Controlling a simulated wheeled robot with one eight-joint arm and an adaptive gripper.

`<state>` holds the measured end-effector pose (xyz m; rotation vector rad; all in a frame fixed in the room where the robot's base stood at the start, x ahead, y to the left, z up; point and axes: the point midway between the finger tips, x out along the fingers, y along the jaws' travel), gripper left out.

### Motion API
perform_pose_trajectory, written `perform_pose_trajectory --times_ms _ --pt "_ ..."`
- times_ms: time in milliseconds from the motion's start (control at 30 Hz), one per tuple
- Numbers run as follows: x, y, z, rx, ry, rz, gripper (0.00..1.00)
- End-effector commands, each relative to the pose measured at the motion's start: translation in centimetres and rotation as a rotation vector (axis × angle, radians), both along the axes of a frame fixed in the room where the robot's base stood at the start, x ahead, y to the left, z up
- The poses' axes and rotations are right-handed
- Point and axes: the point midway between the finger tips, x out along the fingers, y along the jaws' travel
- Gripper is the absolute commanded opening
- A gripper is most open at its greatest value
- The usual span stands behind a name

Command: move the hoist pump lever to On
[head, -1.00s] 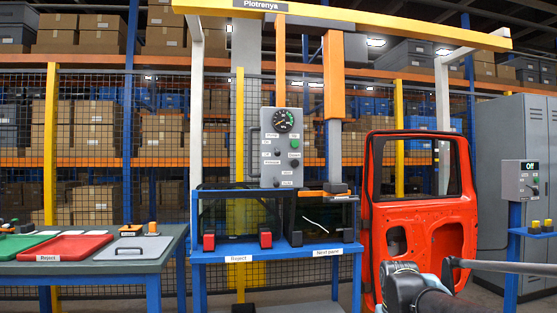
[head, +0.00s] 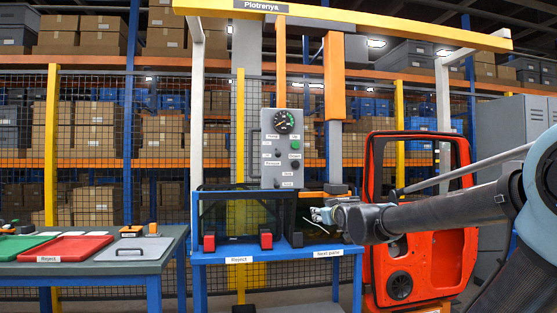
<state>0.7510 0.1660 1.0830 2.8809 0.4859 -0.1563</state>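The grey hoist control panel (head: 281,147) hangs at the centre of the head view, with a round gauge (head: 284,121) at its top and several small knobs and labels below. The labels are too small to read surely, so I cannot tell which control is the pump lever or how it is set. My gripper (head: 312,215) is to the right of and below the panel, in front of the blue stand, apart from the panel. Its thin fingers point left. They are too small to show whether they are open or shut.
A blue stand (head: 280,256) with "Reject" and "Next pane" labels is below the panel and holds dark panes. A red door (head: 418,270) stands behind my arm. A table (head: 90,268) with red and green trays is at left. A yellow beam (head: 400,27) spans overhead.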

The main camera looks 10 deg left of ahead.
Motion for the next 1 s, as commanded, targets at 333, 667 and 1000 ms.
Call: perform_pose_trajectory --times_ms 333,667,1000 --pt "2.3 9.6 13.2 0.114 -0.438 0.160 0.41" --pt "3.0 11.4 15.6 0.137 -0.508 0.182 0.41" --pt "6.9 13.6 17.3 0.137 -0.508 0.181 0.41"
